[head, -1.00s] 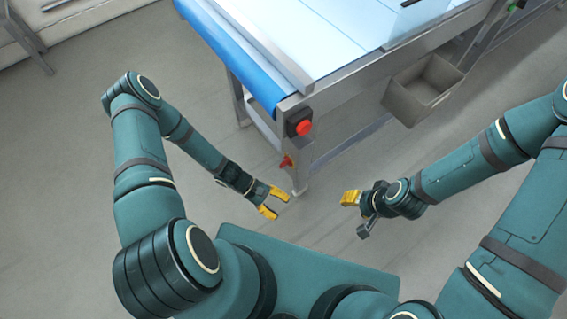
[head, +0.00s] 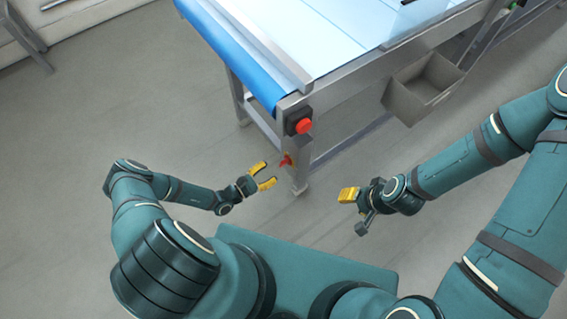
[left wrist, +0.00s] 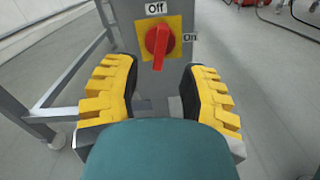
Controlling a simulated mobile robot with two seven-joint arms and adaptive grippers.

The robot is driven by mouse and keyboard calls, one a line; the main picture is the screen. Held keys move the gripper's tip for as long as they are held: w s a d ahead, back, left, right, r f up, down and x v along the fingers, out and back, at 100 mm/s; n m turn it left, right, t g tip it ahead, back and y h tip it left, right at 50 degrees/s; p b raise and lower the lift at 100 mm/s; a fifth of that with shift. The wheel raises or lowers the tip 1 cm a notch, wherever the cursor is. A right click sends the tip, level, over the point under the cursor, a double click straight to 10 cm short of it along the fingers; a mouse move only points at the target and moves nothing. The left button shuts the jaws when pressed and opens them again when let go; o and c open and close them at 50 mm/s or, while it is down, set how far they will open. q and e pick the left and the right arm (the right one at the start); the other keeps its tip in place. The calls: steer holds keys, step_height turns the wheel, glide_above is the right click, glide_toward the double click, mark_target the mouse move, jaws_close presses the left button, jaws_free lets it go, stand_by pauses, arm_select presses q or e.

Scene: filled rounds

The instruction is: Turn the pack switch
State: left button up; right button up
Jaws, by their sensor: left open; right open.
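The pack switch is a red rotary knob on a yellow plate, seen in the left wrist view (left wrist: 157,42) and small on the conveyor's leg in the head view (head: 286,160). Its plate reads "Off" above and "On" to the right. The knob's handle slants slightly, with its long end pointing down. My left gripper (head: 268,176) is open and faces the switch; in the left wrist view its yellow fingers (left wrist: 160,90) stand either side below the knob, apart from it. My right gripper (head: 349,194) is open and empty, right of the conveyor leg.
A conveyor with a blue belt (head: 235,62) runs above the switch. A red push button (head: 304,126) sits on its frame corner above the switch. A grey open bin (head: 422,88) hangs on its side. The floor around the legs is clear.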

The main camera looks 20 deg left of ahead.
mark_target(280, 165)
arm_select(q)
steer(key=b+x, duration=0.1)
steer(key=x, duration=0.6)
jaws_close()
